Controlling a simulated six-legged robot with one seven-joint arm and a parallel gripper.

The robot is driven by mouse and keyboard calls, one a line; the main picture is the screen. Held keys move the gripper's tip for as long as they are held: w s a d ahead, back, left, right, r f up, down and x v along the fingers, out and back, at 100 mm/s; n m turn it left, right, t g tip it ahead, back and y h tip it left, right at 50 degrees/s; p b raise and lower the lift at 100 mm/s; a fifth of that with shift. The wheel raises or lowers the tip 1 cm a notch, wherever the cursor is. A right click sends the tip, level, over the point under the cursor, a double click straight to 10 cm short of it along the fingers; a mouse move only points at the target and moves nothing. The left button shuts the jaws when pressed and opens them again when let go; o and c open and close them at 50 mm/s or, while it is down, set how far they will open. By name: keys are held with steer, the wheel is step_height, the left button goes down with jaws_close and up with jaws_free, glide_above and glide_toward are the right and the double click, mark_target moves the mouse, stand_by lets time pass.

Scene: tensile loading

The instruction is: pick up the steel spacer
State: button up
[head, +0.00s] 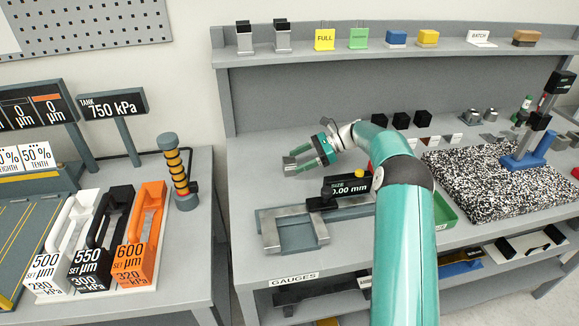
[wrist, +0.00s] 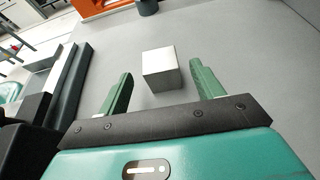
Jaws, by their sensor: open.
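The steel spacer is most likely the pale metallic block (wrist: 160,70) on the grey bench top in the wrist view. It shows between my gripper's (wrist: 162,72) two green fingers, with a visible gap on each side. The fingers are open and hold nothing. In the head view my gripper (head: 300,157) is low over the bench, behind the caliper-like gauge. The spacer cannot be made out clearly there beside the fingers.
The gauge with its black display (head: 347,189) stands just in front of my gripper. A speckled slab (head: 490,180) lies at right. Orange (head: 140,235), black and white handled blocks stand on the left bench, across a gap. Bench around the spacer is mostly clear.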

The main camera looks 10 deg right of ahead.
mark_target(284, 173)
steer(key=x, duration=0.5)
steer(key=shift+w+a, duration=0.1)
steer(key=shift+a, duration=0.3)
steer(key=shift+c, duration=0.5)
jaws_close()
